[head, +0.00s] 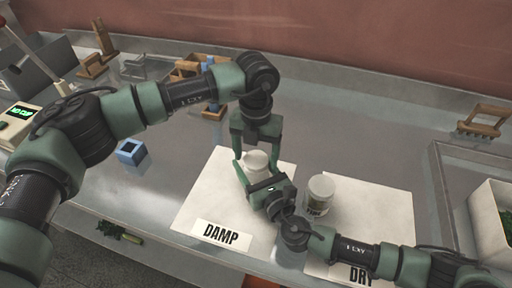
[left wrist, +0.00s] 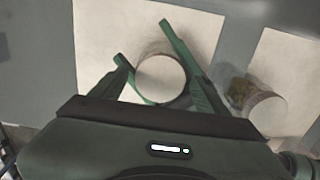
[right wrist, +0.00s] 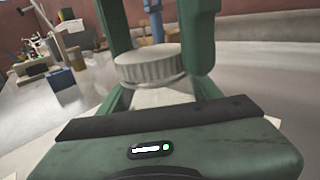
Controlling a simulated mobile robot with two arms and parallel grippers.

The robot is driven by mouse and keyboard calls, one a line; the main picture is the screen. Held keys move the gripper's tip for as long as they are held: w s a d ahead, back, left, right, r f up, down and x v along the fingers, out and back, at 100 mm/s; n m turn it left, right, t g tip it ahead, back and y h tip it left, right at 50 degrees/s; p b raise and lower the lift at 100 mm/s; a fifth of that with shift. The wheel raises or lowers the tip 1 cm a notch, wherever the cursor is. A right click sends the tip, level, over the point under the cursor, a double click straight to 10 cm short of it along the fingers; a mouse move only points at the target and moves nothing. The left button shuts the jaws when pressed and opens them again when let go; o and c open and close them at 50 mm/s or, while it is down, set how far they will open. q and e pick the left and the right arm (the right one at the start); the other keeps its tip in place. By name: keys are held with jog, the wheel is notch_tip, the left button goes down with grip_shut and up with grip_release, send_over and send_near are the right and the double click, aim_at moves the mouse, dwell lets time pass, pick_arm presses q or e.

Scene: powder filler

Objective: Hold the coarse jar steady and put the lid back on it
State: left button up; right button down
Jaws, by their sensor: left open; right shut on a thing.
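The coarse jar stands on the mat labelled DAMP. Its pale body (right wrist: 160,97) shows between the fingers of my right gripper (head: 258,174), which is shut on it from the front. A white lid (head: 256,158) with a ribbed rim sits at the jar's top, seen from the side in the right wrist view (right wrist: 150,66) and as a round disc in the left wrist view (left wrist: 160,78). I cannot tell whether it is fully seated. My left gripper (left wrist: 158,72) points down from above, open, with its fingers on either side of the lid.
A second white-lidded jar (head: 320,194) stands to the right on the mat labelled DRY (head: 375,205). A blue block (head: 131,152), wooden stands (head: 185,68) and a scale (head: 18,122) are at left. A white bin (head: 490,225) stands at right. The back of the table is mostly clear.

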pick_arm(q)
jog(key=c, duration=1.5)
jog(key=shift+o, duration=0.2)
jog(key=m, duration=0.3)
jog(key=shift+m, duration=0.4)
jog(key=m, duration=0.4)
jog(key=shift+m, duration=0.3)
jog(key=m, duration=0.6)
jog(key=o, duration=1.5)
jog(key=shift+o, duration=0.2)
